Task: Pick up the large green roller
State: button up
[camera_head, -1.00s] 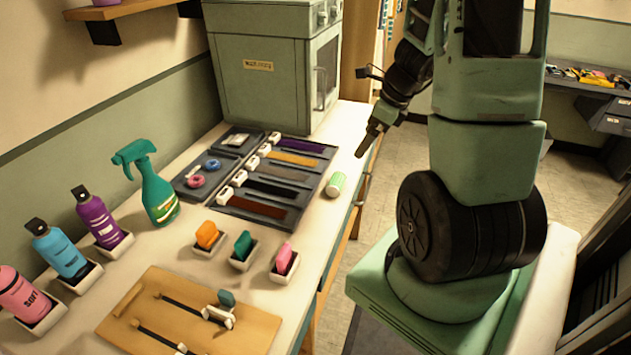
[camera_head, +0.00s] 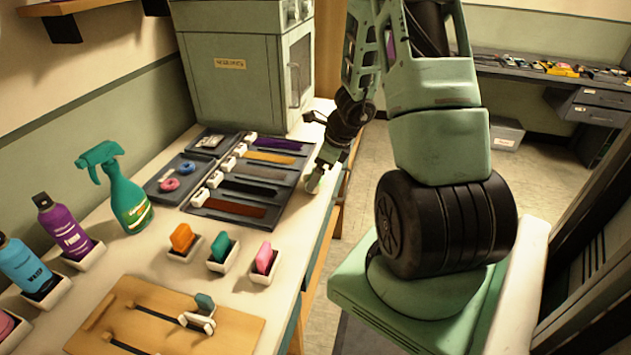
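The green roller is a short pale-green cylinder near the right edge of the white counter. In the head view it is now almost wholly hidden by my gripper; only a small pale patch (camera_head: 312,186) shows at the fingertips, and I cannot tell whether it is the roller or a fingertip. My gripper (camera_head: 317,178) points down at that spot, right beside the dark tray. It is small and dark here, so whether the fingers are open or closed around the roller cannot be seen.
The dark tray (camera_head: 228,219) with coloured strips lies just left of my gripper. A pale green cabinet (camera_head: 245,80) stands behind. A green spray bottle (camera_head: 130,198), other bottles, sponges in holders and a wooden board (camera_head: 150,325) occupy the counter's left and front.

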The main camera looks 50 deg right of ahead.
jog(key=x, duration=0.2)
jog(key=shift+w+f+b, duration=0.1)
jog(key=shift+f+b, duration=0.1)
jog(key=shift+b, duration=0.1)
jog(key=c, duration=1.1)
jog(key=shift+o, duration=0.2)
jog(key=shift+r, duration=0.15)
